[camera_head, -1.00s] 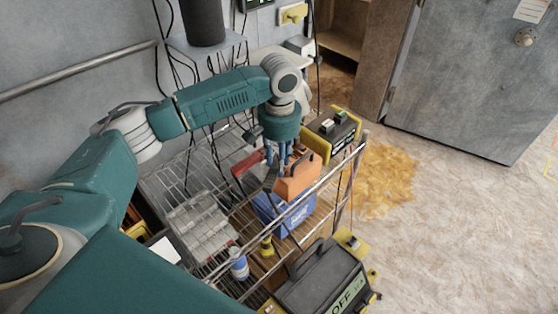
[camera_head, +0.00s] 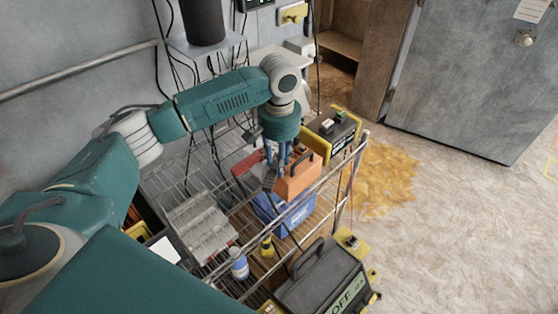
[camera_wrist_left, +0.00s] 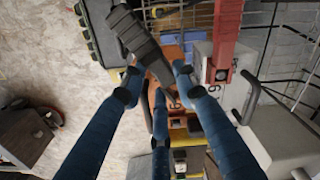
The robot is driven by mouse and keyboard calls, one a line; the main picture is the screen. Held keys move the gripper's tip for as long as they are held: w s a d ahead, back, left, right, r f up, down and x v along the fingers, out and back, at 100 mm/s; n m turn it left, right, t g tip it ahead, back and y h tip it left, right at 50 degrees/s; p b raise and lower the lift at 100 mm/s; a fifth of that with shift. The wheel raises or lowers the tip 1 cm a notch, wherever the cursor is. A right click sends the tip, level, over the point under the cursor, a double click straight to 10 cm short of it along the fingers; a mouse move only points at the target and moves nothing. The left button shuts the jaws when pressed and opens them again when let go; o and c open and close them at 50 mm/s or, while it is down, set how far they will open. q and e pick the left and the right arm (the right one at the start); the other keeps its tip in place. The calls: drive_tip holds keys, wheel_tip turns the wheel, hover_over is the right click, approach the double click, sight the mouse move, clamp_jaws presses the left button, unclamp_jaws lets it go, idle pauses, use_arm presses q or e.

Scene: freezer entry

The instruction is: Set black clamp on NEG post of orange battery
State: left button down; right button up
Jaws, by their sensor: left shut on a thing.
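The orange battery (camera_head: 299,178) stands on the cart with a dark handle on top, above a blue box. My left gripper (camera_head: 275,162) points down at its left side, blue fingers closed on the black clamp (camera_head: 271,181). In the left wrist view the black clamp (camera_wrist_left: 138,38) slants between the fingertips of my left gripper (camera_wrist_left: 158,84). Part of the orange battery (camera_wrist_left: 159,103) shows behind them. The NEG post cannot be made out, and I cannot tell whether the clamp touches the battery. My right gripper is not in view.
A red clamp (camera_head: 244,163) lies left of the battery. The blue box (camera_head: 288,215) is below it. A yellow-and-black device (camera_head: 332,132) stands behind right. The cart's metal rail (camera_head: 322,184) runs close in front. A black charger marked OFF (camera_head: 325,283) stands nearer.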

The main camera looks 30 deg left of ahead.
use_arm(q)
drive_tip(key=shift+f, duration=1.25)
drive_tip(key=c, duration=1.3)
unclamp_jaws()
drive_tip(key=shift+o, duration=0.2)
wheel_tip(320, 180, up, 12)
drive_tip(key=shift+f, duration=0.1)
